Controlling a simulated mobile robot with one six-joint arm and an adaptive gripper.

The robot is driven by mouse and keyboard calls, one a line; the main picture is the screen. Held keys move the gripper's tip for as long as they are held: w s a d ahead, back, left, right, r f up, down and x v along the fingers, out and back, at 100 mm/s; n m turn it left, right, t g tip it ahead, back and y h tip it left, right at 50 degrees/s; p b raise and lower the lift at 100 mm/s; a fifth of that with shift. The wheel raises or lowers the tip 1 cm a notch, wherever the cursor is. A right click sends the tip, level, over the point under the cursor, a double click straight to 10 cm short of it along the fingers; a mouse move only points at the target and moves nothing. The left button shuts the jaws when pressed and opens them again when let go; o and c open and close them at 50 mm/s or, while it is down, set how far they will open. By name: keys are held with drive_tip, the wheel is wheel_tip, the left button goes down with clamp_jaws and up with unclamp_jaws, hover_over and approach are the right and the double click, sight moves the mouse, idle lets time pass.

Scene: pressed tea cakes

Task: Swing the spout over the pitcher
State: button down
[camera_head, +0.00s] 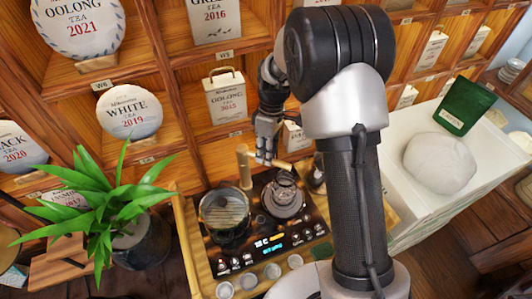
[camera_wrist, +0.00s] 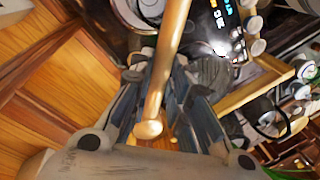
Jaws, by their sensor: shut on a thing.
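My gripper (camera_head: 267,152) is at the back edge of the black tea station (camera_head: 275,235). In the wrist view my gripper's fingers (camera_wrist: 170,85) lie on both sides of a pale wooden handle with a rounded end (camera_wrist: 155,105). The handle also shows in the head view (camera_head: 279,163), beside a short upright wooden post (camera_head: 243,167). A round glass vessel (camera_head: 225,213) stands on the station's left side. I cannot tell surely which is the pitcher, nor make out the spout's tip.
Small pale cups (camera_head: 248,281) line the station's front edge. A potted plant (camera_head: 138,245) stands to the left. Wooden shelves with tea cakes (camera_head: 130,111) and packets (camera_head: 225,97) rise close behind. A white cabinet (camera_head: 430,205) with a pale round cake (camera_head: 439,163) stands right.

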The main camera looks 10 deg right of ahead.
drive_tip(key=c, duration=1.5)
unclamp_jaws()
drive_tip(key=shift+w+d+r, duration=0.2)
drive_tip(key=shift+w+r, duration=0.15)
drive_tip(key=shift+r, duration=1.6)
drive_tip(key=shift+w+d+r, duration=0.25)
drive_tip(key=shift+w+r, duration=0.05)
drive_tip(key=shift+r, duration=1.7)
drive_tip(key=shift+w+d+r, duration=0.2)
drive_tip(key=shift+w+r, duration=0.15)
drive_tip(key=shift+r, duration=1.6)
